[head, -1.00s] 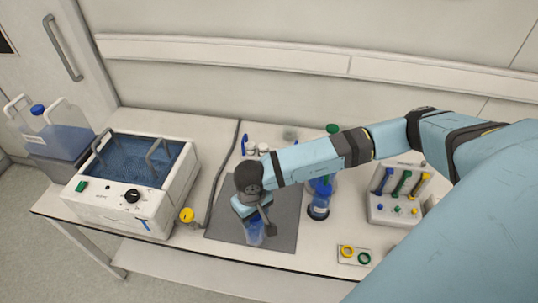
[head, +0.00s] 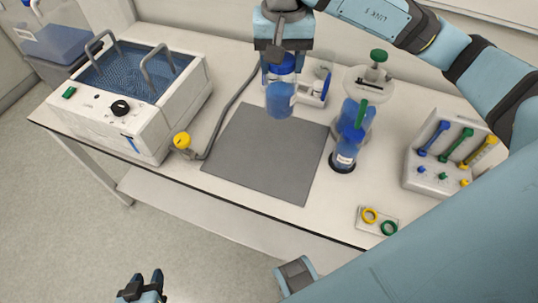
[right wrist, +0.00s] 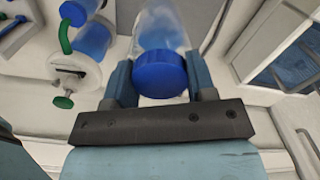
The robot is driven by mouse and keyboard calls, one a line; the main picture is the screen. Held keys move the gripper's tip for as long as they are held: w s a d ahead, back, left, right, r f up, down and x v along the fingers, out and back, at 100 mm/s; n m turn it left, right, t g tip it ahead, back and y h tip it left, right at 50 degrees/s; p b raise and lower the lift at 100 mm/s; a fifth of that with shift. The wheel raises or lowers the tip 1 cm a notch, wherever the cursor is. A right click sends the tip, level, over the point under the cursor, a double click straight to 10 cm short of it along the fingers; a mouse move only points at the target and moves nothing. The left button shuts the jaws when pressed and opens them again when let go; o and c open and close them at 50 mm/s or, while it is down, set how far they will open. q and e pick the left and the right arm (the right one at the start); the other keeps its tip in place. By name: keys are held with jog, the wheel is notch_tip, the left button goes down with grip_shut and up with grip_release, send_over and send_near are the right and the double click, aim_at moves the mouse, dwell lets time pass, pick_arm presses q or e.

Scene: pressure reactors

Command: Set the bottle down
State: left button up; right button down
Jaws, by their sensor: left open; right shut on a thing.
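The bottle (head: 280,100) holds blue liquid and has a blue cap. My right gripper (head: 283,66) is shut on it around the cap and keeps it upright at the back edge of the grey mat (head: 262,160). I cannot tell whether its base touches anything. In the right wrist view, the blue cap (right wrist: 160,75) sits between the two fingers, and the bottle's clear body extends beyond it. My left gripper (head: 140,287) is open and empty, low at the bottom edge of the head view, in front of the table.
A white water bath (head: 133,98) stands left, with a yellow-capped cable end (head: 182,141) beside it. A blue reactor vessel (head: 349,130) stands right of the mat. A white rack (head: 314,92) is partly behind the bottle. A tool stand (head: 446,160) and ring tray (head: 377,222) are further right.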

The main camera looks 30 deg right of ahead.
jog(key=shift+s+f, duration=0.1)
notch_tip(320, 180, down, 19)
jog(key=shift+f, duration=0.15)
dwell(0.4)
jog(key=shift+d+f, duration=0.1)
jog(key=c, duration=0.9)
grip_release()
jog(key=shift+f+b, duration=0.1)
jog(key=shift+b, duration=0.2)
jog(key=o, duration=0.5)
jog(key=shift+c, duration=0.2)
